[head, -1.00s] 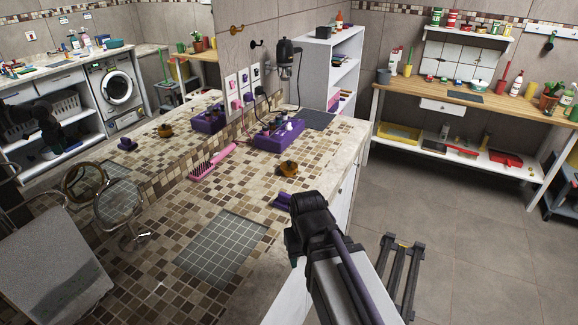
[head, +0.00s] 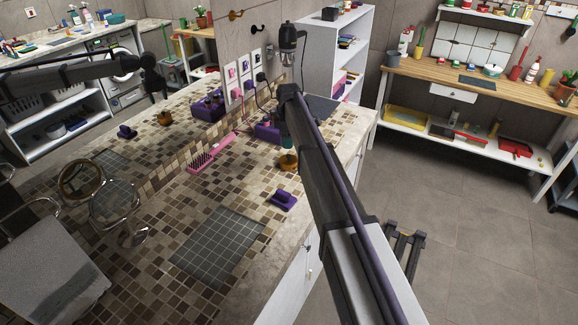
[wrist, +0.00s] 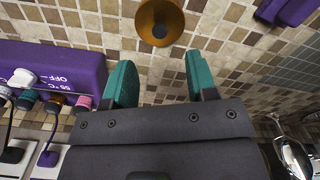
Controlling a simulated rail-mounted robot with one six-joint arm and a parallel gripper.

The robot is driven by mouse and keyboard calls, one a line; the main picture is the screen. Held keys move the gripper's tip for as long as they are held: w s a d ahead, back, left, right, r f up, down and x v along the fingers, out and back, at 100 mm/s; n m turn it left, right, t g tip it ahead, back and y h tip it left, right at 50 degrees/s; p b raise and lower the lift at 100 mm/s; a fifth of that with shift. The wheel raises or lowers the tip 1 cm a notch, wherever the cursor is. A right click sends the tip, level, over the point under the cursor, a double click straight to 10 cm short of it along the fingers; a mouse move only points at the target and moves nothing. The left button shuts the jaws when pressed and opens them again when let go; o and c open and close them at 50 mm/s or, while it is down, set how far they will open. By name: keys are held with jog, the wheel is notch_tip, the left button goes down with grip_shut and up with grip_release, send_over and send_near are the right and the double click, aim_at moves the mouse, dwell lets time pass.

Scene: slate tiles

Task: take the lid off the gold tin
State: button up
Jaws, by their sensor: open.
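The gold tin (head: 288,164) stands on the tiled counter in the head view, its upper part largely hidden by my gripper. In the wrist view the gold tin (wrist: 160,12) is at the top edge, partly cut off, with a small dark round spot on it. My gripper (head: 288,143) is just above or beside the tin in the head view; I cannot tell whether it touches. In the wrist view my gripper (wrist: 161,75) has its two teal fingers wide apart with nothing between them, and the tin lies beyond the fingertips.
A purple box (head: 266,131) with plugs and cords stands behind the tin. A purple block (head: 284,200) lies in front of it, with a pink brush (head: 212,152) to the left. A grey tiled patch (head: 217,246) is clear. A round mirror (head: 115,203) stands at left.

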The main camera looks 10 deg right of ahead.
aim_at(288, 155)
notch_tip(288, 155, down, 8)
jog(key=b, duration=0.6)
jog(key=shift+r, duration=0.45)
grip_shut()
